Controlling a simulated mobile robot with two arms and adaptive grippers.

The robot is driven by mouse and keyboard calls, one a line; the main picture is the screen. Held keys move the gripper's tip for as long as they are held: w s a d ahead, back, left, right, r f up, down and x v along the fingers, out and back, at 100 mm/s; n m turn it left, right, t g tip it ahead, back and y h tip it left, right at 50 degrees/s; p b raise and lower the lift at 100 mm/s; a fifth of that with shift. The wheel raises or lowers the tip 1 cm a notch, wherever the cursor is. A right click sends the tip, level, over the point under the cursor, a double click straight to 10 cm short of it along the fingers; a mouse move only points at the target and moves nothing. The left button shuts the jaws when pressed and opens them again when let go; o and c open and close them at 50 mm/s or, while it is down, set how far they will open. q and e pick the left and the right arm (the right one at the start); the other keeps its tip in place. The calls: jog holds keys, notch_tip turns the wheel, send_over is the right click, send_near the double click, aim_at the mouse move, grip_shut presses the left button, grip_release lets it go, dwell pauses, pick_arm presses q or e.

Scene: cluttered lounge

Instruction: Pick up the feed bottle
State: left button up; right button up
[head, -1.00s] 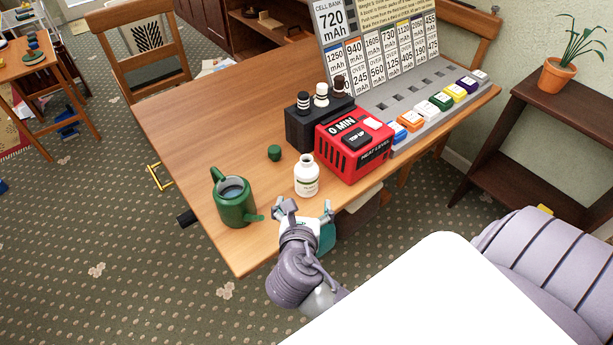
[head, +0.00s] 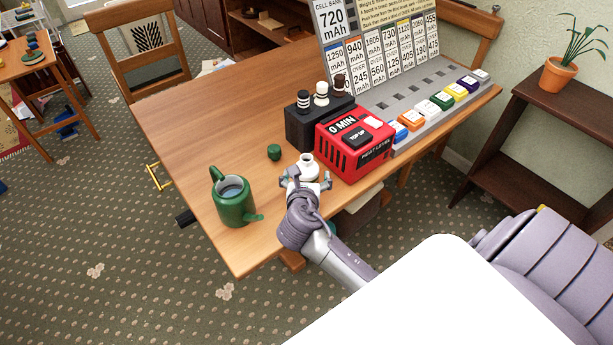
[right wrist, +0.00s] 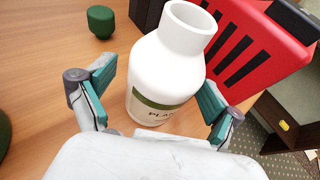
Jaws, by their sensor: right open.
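The feed bottle (head: 307,166) is white with an open neck and stands upright near the table's front edge. In the right wrist view the bottle (right wrist: 168,75) shows a green band and part of a label. My right gripper (head: 306,182) is open, with its fingers on either side of the bottle's lower body. In the right wrist view the fingers (right wrist: 155,95) show gaps to the bottle, and nothing is gripped. In the head view the gripper hides the bottle's lower part. My left gripper is not in view.
A green watering can (head: 235,205) stands left of the bottle. A small green cap (head: 274,152) lies behind it. A red box (head: 353,157) marked 0 MIN stands close on the right, beside a black holder (head: 308,126) with several small bottles. The table's left part is clear.

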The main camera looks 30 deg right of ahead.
aim_at(307, 161)
jog(key=shift+w+d+f, duration=0.1)
jog(key=shift+w, duration=0.1)
jog(key=c, duration=1.4)
notch_tip(307, 161, up, 10)
jog(key=shift+r+p, duration=0.1)
jog(key=shift+p, duration=0.9)
jog(key=o, duration=0.8)
jog(key=c, duration=0.6)
